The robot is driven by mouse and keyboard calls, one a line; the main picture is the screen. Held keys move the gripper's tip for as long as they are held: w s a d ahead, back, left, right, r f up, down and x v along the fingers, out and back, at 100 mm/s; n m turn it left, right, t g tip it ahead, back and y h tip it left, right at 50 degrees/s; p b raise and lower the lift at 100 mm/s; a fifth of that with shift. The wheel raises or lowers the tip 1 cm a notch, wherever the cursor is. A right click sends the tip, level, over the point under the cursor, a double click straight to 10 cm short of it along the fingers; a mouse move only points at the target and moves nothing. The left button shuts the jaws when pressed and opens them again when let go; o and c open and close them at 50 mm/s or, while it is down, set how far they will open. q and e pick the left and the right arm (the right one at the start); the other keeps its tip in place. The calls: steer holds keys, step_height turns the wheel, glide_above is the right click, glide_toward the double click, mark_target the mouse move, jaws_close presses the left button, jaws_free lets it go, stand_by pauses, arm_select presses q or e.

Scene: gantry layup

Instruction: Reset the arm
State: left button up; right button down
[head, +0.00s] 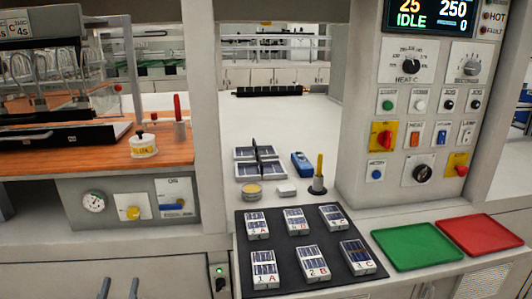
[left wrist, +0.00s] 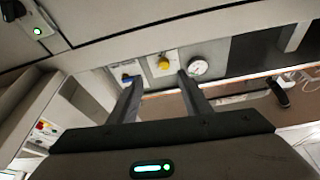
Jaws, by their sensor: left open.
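My left gripper (head: 118,288) shows only as two grey fingertips at the bottom left edge of the head view, in front of the grey cabinet front. In the left wrist view the same gripper (left wrist: 156,80) has its two dark fingers spread apart, with nothing between them. Beyond its fingers is a grey panel with a round gauge (left wrist: 198,68), a yellow knob (left wrist: 165,62) and a blue switch (left wrist: 128,78). The fingers look clear of the panel, though the exact gap cannot be told. My right gripper is in neither view.
A black mat (head: 300,283) holds several small labelled blocks. A green tray (head: 418,243) and a red tray (head: 480,235) lie to its right. A control panel (head: 428,95) stands behind them. An orange-brown bench (head: 90,158) with glassware is at left, above the gauge panel (head: 72,205).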

arm_select(q)
steer(key=s+d+f+g+h, duration=0.1)
steer(key=d+f+g, duration=0.25)
steer(key=f, duration=0.85)
steer(key=s+d+f+m+g+h, duration=0.15)
steer(key=d+f, duration=0.25)
steer(key=f, duration=0.7)
steer(key=s+d+f+g+h, duration=0.1)
steer(key=s+d+f+g, duration=0.2)
steer(key=f, duration=0.9)
steer(key=s+d+f+m+g+h, duration=0.1)
steer(key=s+d+f+g, duration=0.3)
steer(key=s+f, duration=0.6)
steer(key=s+d+f+g+h, duration=0.1)
steer(key=s+d+f+g, duration=0.3)
steer(key=s+f, duration=0.6)
steer(key=shift+s+d+f+m, duration=0.25)
steer(key=shift+d+f+m, duration=0.1)
steer(key=shift+d+f, duration=0.5)
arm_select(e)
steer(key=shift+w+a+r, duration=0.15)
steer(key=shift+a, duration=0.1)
arm_select(q)
steer(key=shift+w, duration=0.1)
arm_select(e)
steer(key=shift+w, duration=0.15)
